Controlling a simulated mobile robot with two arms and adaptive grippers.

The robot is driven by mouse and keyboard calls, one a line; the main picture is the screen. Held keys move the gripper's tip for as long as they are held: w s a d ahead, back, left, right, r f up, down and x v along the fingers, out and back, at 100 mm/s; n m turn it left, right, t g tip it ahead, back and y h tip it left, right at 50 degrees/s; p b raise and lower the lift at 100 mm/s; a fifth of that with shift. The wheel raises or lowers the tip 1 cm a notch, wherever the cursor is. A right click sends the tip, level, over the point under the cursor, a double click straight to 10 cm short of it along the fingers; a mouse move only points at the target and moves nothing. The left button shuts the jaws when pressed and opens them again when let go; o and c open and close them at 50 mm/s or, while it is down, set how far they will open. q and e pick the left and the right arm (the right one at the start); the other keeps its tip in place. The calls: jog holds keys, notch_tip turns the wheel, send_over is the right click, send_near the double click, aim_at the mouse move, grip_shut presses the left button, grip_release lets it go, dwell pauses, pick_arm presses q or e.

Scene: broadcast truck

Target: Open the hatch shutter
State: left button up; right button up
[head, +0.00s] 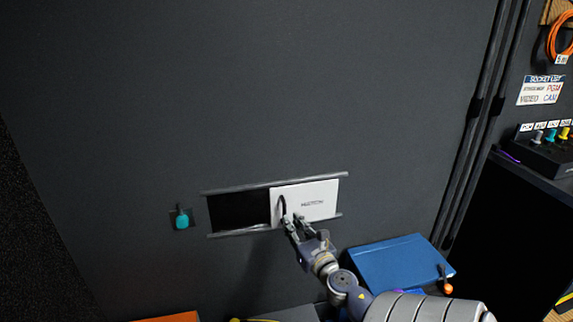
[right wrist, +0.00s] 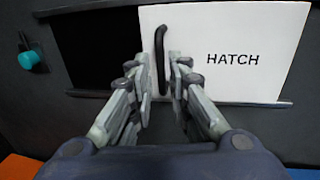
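The hatch shutter (head: 318,194) is a white panel marked HATCH, set between two grey rails on a dark wall. It covers the right part of the slot, and the dark opening (head: 238,211) shows to its left. The shutter also shows in the right wrist view (right wrist: 240,30). Its black upright handle (right wrist: 160,52) is near the panel's left edge. My right gripper (head: 293,219) is at the handle's lower part. In the right wrist view its fingers (right wrist: 159,78) stand on either side of the handle, with a gap visible between them. My left gripper is not in view.
A teal knob (head: 182,219) is on the wall left of the slot. A blue box (head: 400,263) sits below right of the shutter, with an orange-tipped item beside it. Dark pipes run up the wall at right. The wall above the slot is clear.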

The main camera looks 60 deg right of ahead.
jog(key=v, duration=0.5)
jog(key=shift+s+a, duration=0.2)
jog(key=shift+s, duration=0.05)
dwell(0.3)
